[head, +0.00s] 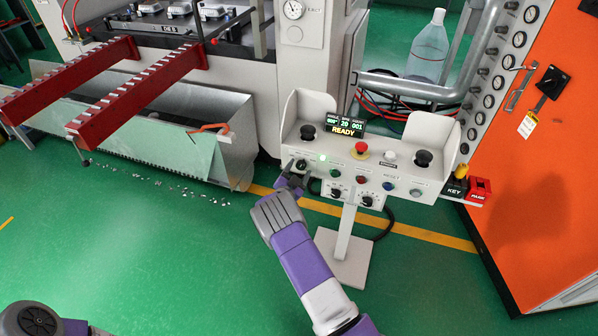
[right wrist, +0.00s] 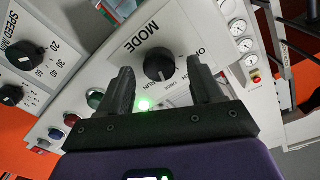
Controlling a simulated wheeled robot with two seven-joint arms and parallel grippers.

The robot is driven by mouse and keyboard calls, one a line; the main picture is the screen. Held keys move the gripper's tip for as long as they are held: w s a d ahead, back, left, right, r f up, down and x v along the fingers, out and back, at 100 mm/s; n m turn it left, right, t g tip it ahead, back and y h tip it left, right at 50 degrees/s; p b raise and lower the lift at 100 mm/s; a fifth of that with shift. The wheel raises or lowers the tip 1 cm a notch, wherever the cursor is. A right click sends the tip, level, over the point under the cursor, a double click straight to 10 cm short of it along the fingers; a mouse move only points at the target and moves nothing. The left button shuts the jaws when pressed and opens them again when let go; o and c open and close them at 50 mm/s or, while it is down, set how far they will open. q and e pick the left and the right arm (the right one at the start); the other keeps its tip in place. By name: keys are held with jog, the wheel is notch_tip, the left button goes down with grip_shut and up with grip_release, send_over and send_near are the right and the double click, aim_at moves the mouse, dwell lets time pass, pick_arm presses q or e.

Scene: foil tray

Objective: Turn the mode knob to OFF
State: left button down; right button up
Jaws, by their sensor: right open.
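The mode knob (right wrist: 158,64) is a round black knob on a white plate marked MODE, OFF and RUN in the right wrist view. The lettering appears turned over there, and I cannot tell clearly which mark the knob points at. In the head view the knob (head: 301,164) sits at the left of the white control panel (head: 400,184). My right gripper (head: 293,183) is just in front of and below it. In the right wrist view the fingers (right wrist: 162,88) are open, one on each side of the knob, with gaps showing. My left gripper is out of view.
A lit green lamp (right wrist: 145,104) is beside the knob. A red emergency button (head: 361,149) and several small buttons share the panel. A speed knob (right wrist: 25,55) shows at left. An orange cabinet (head: 540,150) stands right; green floor is open in front.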

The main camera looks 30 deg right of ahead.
jog(key=shift+w+d, duration=0.35)
jog(key=shift+d, duration=0.05)
jog(key=shift+c, duration=0.3)
jog(key=c, duration=1)
